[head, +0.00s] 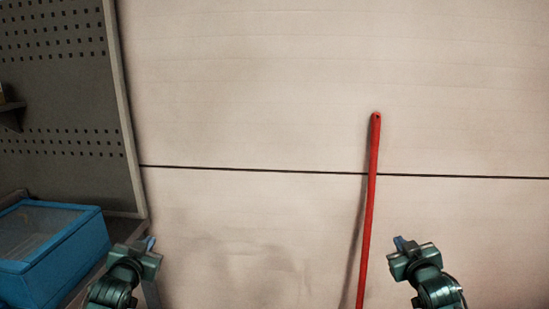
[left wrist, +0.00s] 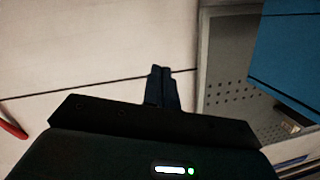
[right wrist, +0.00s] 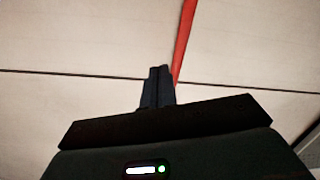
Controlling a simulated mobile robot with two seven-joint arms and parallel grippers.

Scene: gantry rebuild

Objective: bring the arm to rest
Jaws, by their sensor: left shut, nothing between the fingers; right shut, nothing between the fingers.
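My left gripper (head: 150,243) is at the lower left of the head view, in front of the pale panelled surface. Its two fingers are together and empty in the left wrist view (left wrist: 162,72). My right gripper (head: 399,242) is at the lower right of the head view, to the right of the red pole. Its fingers are also together and empty in the right wrist view (right wrist: 160,72). Both arms are bent low at the bottom of the head view, well apart from each other.
A long red pole (head: 369,210) stands nearly upright between the grippers, nearer the right one; it shows in the right wrist view (right wrist: 185,40). A blue bin (head: 70,262) with a clear top is left of my left gripper. A grey pegboard (head: 70,100) stands behind it.

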